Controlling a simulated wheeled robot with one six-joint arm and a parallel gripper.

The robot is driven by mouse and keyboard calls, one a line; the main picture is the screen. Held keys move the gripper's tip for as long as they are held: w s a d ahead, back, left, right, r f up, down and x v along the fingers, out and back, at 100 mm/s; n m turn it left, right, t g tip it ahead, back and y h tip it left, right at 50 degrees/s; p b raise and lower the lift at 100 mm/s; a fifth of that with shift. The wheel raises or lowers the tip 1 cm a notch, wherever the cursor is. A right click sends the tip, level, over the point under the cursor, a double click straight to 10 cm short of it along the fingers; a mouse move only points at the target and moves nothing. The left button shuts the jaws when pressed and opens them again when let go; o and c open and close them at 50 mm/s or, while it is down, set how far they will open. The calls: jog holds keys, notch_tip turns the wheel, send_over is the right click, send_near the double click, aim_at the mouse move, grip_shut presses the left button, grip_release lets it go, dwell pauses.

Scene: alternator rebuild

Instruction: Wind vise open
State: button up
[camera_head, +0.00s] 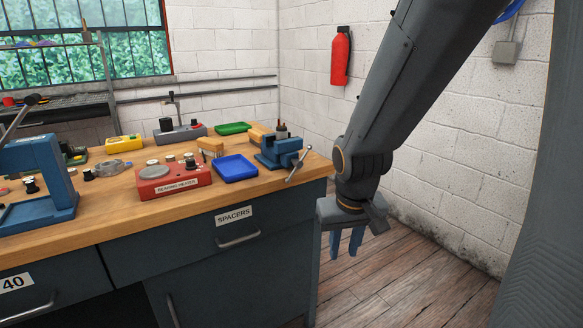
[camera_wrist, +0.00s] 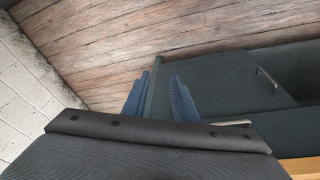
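The blue vise (camera_head: 279,152) sits at the right end of the wooden workbench in the head view. Its metal handle bar (camera_head: 297,165) stands tilted at its front right side. I cannot tell how far apart its jaws are. My gripper (camera_head: 346,244) hangs pointing down beyond the bench's right end, lower than the bench top, right of the vise and apart from it. In the wrist view its two blue fingers (camera_wrist: 162,98) are apart with nothing between them. The vise does not show in the wrist view.
The workbench (camera_head: 130,222) holds a blue tray (camera_head: 235,169), a red bearing heater (camera_head: 172,183), a green tray (camera_head: 233,128) and a blue press (camera_head: 42,180). The "SPACERS" drawer (camera_head: 195,243) is shut. Wooden floor (camera_head: 400,275) is clear right of the bench, up to the brick wall.

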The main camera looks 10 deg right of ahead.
jog(key=w+d+r+t+p, duration=0.1)
jog(key=w+d+t+p, duration=0.25)
jog(key=w, duration=0.55)
jog(key=t+y+p, duration=0.9)
jog(key=y+p, duration=0.1)
jog(key=p, duration=0.4)
send_near(298, 163)
notch_tip(298, 163, down, 3)
jog(key=p+x, duration=0.1)
jog(key=x, duration=0.7)
jog(key=shift+a+p, duration=0.35)
grip_shut()
